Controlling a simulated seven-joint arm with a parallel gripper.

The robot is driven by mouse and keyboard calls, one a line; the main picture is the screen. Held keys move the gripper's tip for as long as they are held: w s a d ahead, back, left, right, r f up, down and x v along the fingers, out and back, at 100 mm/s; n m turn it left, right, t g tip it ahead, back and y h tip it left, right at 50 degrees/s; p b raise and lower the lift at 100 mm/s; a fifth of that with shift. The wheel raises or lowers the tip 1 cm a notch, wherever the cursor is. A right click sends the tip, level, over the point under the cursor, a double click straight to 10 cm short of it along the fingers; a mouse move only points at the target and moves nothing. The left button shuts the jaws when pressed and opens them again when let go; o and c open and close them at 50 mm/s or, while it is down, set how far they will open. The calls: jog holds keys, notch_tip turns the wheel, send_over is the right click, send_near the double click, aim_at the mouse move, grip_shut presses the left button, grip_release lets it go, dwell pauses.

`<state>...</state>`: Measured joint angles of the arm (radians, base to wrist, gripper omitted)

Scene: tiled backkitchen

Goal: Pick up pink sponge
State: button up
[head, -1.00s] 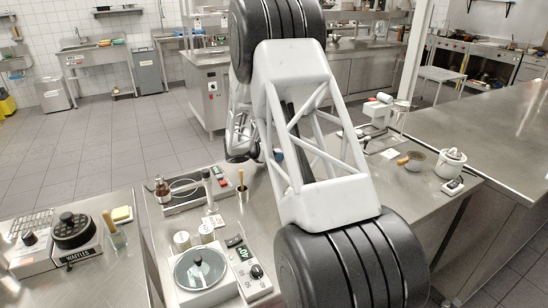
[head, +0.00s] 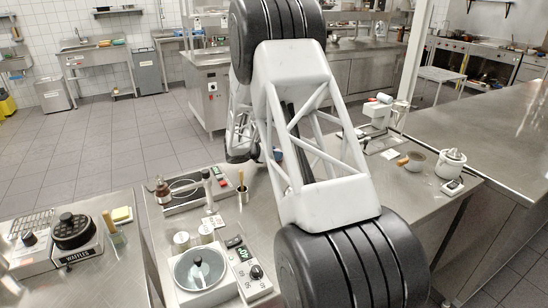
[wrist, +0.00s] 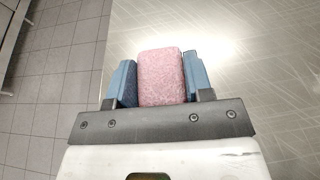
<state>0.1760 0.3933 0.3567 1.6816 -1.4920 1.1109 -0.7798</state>
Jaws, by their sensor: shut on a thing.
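The pink sponge (wrist: 161,76) is a speckled pink block in the middle of the wrist view. My gripper (wrist: 161,80) has its two blue fingers on either side of the sponge and is shut on it. The steel table top (wrist: 240,110) lies beneath; I cannot tell whether the sponge touches it.
In the head view, a waffle maker (head: 75,234) stands at the left and a round-lidded appliance (head: 199,270) at the front. In the wrist view, the table's left edge borders grey floor tiles (wrist: 50,100).

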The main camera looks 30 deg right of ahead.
jog(key=shift+r, duration=5)
